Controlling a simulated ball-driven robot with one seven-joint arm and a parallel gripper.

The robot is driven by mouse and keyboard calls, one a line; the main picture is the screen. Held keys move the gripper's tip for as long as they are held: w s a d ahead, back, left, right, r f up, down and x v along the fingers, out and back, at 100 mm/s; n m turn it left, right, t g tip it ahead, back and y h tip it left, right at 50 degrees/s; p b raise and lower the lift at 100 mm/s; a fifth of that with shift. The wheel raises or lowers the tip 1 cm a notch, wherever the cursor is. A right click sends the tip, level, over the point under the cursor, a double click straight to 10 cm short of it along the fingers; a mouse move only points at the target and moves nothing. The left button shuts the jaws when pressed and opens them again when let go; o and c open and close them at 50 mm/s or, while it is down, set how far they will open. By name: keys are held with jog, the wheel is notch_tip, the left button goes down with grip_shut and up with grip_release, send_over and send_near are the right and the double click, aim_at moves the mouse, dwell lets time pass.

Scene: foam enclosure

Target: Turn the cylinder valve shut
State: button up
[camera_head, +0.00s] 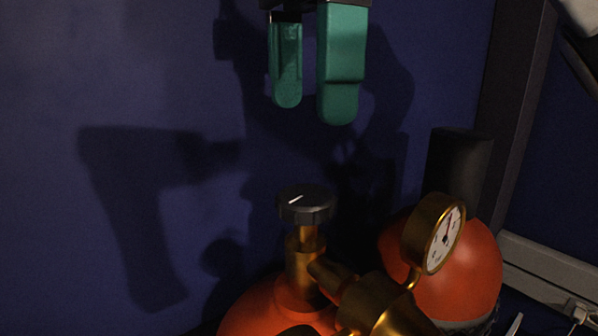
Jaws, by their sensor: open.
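The cylinder valve has a dark round knob (307,205) with a light pointer line on its top. The knob sits on a brass valve body (303,262) on top of an orange cylinder (262,307). My gripper (313,112) has two teal fingers pointing down, with a narrow gap between them. It is open and empty, above the knob and apart from it. The cylinder's lower part is out of view.
A brass pressure gauge (434,235) stands right of the knob, joined to a brass regulator (378,305). A second orange cylinder (470,268) with a dark top (458,165) is behind. A blue wall (60,80) with shadows forms the back. Space left of the knob looks clear.

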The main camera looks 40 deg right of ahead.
aim_at(307, 194)
notch_tip(307, 194, down, 9)
jog(key=shift+r+p, duration=0.15)
jog(key=shift+p, duration=0.2)
jog(key=c, duration=1.1)
jog(key=shift+o, duration=0.2)
